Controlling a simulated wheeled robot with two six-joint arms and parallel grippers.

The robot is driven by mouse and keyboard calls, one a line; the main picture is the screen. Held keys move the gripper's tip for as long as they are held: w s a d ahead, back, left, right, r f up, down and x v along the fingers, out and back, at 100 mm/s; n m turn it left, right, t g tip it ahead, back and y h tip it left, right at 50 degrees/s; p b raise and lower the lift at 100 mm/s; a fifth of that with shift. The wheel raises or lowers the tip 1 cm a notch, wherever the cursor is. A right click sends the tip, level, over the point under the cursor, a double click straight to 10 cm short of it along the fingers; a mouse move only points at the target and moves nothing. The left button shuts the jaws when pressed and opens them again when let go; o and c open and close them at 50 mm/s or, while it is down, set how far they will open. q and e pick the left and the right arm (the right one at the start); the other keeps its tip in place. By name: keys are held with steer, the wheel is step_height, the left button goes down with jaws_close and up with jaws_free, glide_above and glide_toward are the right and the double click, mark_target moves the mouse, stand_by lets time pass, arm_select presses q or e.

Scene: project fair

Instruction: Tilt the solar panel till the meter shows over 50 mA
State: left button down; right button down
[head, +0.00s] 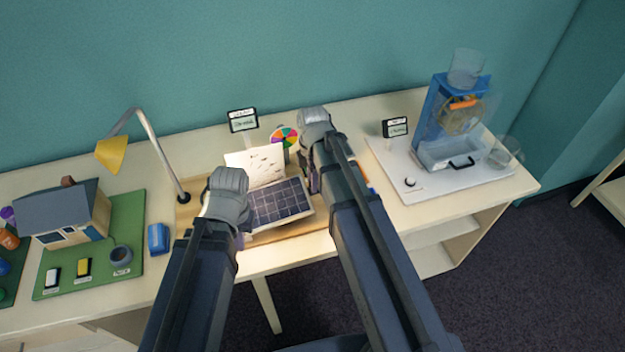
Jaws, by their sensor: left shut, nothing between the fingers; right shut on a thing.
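The dark gridded solar panel (281,203) sits tilted on a wooden base (185,217) at the middle of the table. My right gripper (313,178) is at the panel's right edge and is shut on it, though its own arm mostly hides the grip. My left gripper (240,228) is shut and empty beside the panel's left edge; I cannot tell whether it touches. The meter (243,121) stands behind the panel with a green display, too small to read. A coloured disc (285,138) stands behind the panel's upper right, partly hidden by my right gripper.
A lamp with a yellow shade (111,154) rises left of the panel. A model house (65,214) on a green board and a blue object (158,238) stand further left. A blue water-wheel rig (437,115) with a second display (395,128) stands on the right.

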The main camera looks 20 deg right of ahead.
stand_by(0.8)
steer(key=r+p, duration=0.1)
steer(key=a+r+h+p, duration=0.1)
steer(key=r+p, duration=0.1)
steer(key=shift+a+r+h, duration=0.3)
steer(key=shift+a+r+h+p, duration=0.4)
steer(key=shift+r+h+p, duration=0.1)
steer(key=shift+r+p, duration=0.05)
steer(key=c, duration=0.6)
jaws_free()
steer(key=shift+c, duration=0.2)
